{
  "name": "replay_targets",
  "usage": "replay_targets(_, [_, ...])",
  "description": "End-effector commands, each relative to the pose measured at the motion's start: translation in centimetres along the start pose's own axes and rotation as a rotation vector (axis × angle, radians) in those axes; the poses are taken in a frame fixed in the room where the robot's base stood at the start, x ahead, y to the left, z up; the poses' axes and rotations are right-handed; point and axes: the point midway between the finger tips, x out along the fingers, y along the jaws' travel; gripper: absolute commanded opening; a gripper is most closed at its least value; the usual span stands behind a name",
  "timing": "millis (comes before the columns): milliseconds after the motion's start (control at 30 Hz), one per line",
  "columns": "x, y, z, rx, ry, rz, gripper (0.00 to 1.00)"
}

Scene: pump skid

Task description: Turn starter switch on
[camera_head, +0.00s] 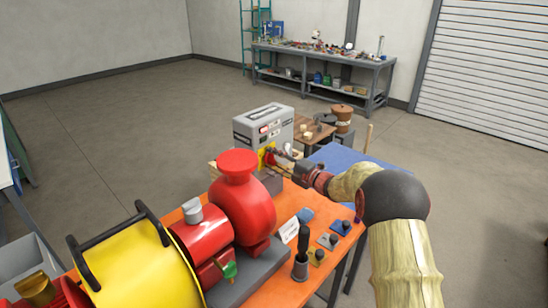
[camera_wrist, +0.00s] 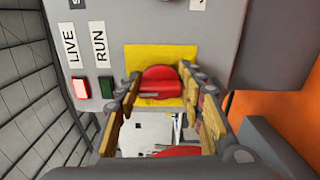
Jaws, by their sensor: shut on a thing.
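The starter box (camera_head: 258,123) is a grey cabinet at the far end of the orange bench. Its starter switch, a round red knob (camera_wrist: 160,76) on a yellow plate (camera_wrist: 135,56), is in the middle of the wrist view. My gripper (camera_head: 277,154) reaches the front of the box. In the wrist view its fingers (camera_wrist: 161,85) are shut on the knob, one on each side. The fingers hide the sides of the knob. The lamp by the LIVE label (camera_wrist: 70,43) glows red, and the green lamp (camera_wrist: 106,86) by RUN looks dark.
A red pump (camera_head: 242,205) and a yellow motor (camera_head: 125,265) fill the left of the orange bench (camera_head: 268,292). Small blocks and a black-handled tool (camera_head: 302,250) stand at its right. A blue-topped table (camera_head: 350,165) is behind my arm.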

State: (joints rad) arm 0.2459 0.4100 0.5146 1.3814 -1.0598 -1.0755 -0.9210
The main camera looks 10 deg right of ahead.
Motion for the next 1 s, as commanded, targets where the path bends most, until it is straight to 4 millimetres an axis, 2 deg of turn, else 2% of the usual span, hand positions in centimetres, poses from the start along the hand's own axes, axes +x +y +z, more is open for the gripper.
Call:
replay_targets(233, [-0.04,-0.07,0.11,0.061,-0.003,-0.001,0.13])
replay_targets(700, [-0.05,-0.15,0.11,0.071,-0.003,-0.001,0.13])
replay_targets(733, [-0.05,-0.15,0.11,0.071,-0.003,-0.001,0.4])
replay_targets(1000, [-0.02,-0.1,0.05,0.07,-0.002,-0.001,0.56])
